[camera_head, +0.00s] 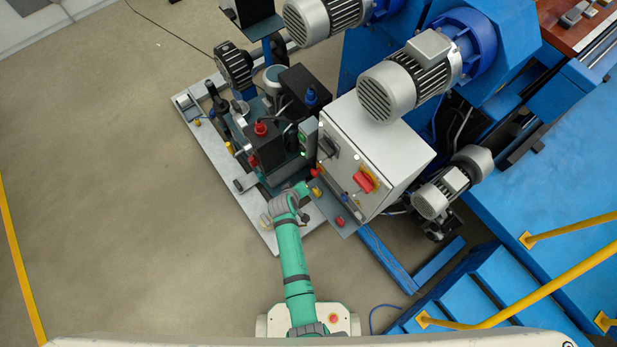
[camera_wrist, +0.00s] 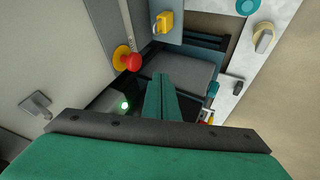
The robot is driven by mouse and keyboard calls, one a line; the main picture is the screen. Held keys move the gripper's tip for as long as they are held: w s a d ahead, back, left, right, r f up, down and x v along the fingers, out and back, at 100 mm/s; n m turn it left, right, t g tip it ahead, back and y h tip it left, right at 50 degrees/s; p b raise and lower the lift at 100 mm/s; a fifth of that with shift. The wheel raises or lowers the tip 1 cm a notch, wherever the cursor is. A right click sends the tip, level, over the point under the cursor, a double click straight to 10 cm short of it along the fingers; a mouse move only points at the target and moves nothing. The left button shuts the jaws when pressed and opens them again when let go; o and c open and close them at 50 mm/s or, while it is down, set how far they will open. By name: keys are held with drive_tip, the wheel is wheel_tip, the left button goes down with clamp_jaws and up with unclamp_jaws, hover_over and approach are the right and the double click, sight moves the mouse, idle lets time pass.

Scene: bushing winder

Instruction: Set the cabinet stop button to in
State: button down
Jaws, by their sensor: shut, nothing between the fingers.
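The cabinet stop button looks to be the red mushroom button (camera_wrist: 133,62) on a yellow ring, on the grey cabinet wall in the wrist view. It stands out from the wall. In the head view a small red knob (camera_head: 316,172) at the cabinet's left edge appears to be the same one. My gripper (camera_wrist: 161,78) is shut and empty, its green fingers together. The fingertips are to the right of and slightly below the button in the wrist view, apart from it. In the head view my gripper (camera_head: 303,187) is just below the red knob.
The light-grey cabinet (camera_head: 385,155) carries a red-yellow rotary switch (camera_head: 365,181) and a black switch (camera_head: 327,147). A green lamp (camera_wrist: 124,104) glows below the button. A yellow block (camera_wrist: 164,22) stands beyond my fingers. Dark machinery (camera_head: 270,135) crowds the left; floor is open farther left.

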sight(316, 172)
drive_tip(key=w+d+f, duration=0.4)
drive_tip(key=w, duration=0.1)
idle(0.3)
drive_tip(key=shift+w, duration=0.1)
